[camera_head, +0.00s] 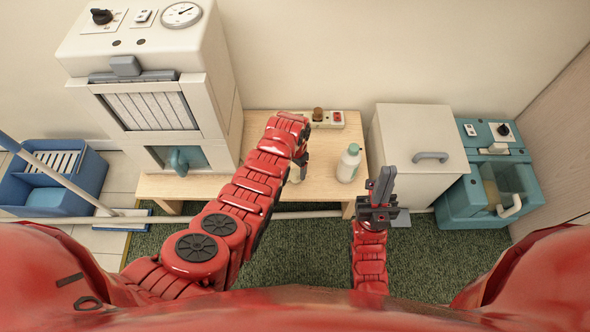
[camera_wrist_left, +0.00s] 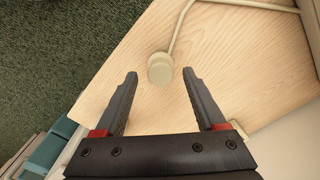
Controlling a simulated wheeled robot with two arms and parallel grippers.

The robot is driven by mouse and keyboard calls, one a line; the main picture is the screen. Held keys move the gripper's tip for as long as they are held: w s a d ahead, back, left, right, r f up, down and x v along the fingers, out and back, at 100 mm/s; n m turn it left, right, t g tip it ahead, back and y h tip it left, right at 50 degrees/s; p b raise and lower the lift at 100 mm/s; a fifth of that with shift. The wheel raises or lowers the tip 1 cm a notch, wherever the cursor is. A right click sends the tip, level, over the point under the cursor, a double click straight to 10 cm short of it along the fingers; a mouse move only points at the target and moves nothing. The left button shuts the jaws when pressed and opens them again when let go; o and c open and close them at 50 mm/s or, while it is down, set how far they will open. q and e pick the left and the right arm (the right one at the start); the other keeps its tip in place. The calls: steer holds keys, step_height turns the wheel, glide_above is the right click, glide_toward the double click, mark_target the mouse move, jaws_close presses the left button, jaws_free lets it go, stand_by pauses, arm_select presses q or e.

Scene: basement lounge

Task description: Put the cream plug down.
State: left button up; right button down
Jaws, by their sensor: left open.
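The cream plug (camera_wrist_left: 160,68) rests on the light wooden bench (camera_wrist_left: 235,55), with its cream cable running up and to the right in the left wrist view. My left gripper (camera_wrist_left: 160,75) is open. Its two fingers point toward the plug, which lies just beyond and between their tips, apart from both. In the head view my left gripper (camera_head: 300,162) is over the bench, partly hidden by its own red arm. A small cream shape below it (camera_head: 294,174) seems to be the plug. My right gripper (camera_head: 382,186) is in front of the bench, its fingers close together and empty.
A white bottle with a green cap (camera_head: 348,164) stands on the bench, right of my left gripper. A power strip (camera_head: 325,119) lies at the back. A large cream machine (camera_head: 150,85) is at left, a cream box (camera_head: 418,140) at right.

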mark_target(295, 173)
arm_select(q)
step_height(295, 173, up, 8)
steer(key=p, duration=0.1)
steer(key=shift+r, duration=0.25)
steer(key=o, duration=0.4)
steer(key=shift+o, duration=0.2)
steer(key=shift+w, duration=0.1)
